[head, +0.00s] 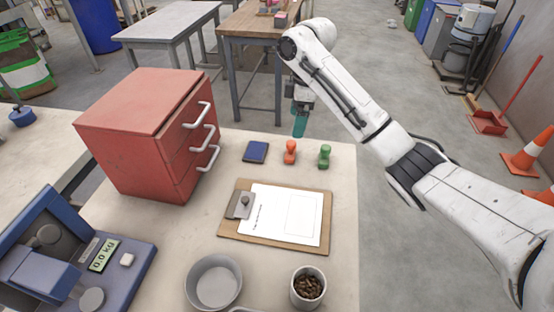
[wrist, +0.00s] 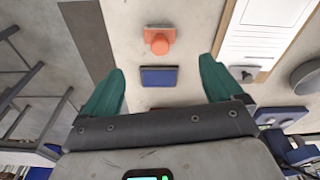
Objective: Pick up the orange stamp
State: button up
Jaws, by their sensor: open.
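The orange stamp (head: 290,151) stands upright on the table near its back edge, between a blue ink pad (head: 255,151) and a green stamp (head: 324,156). In the wrist view the orange stamp (wrist: 159,41) lies ahead of the open fingers, with the ink pad (wrist: 159,77) nearer, between them in the picture. My gripper (head: 299,124) hangs above and behind the table's back edge, apart from the stamp. Its teal fingers (wrist: 160,88) are spread wide and hold nothing. The green stamp is not clearly visible in the wrist view.
A clipboard (head: 230,244) with paper lies in front of the stamps. A red drawer cabinet (head: 140,105) stands at left, a scale (head: 130,270) at front left.

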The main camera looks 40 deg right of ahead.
aim_at(291, 142)
jog(key=shift+w+a+f, duration=0.15)
jog(key=shift+w+f, duration=0.15)
jog(key=shift+f, duration=0.4)
jog(key=f, duration=0.5)
jog(key=shift+w+a, duration=0.2)
jog(key=shift+a, duration=0.05)
jog(key=shift+a+f+p, duration=0.2)
jog(key=shift+f+p, duration=0.1)
jog(key=shift+f, duration=2.3)
jog(key=c, duration=1.1)
jog(key=shift+r, duration=0.15)
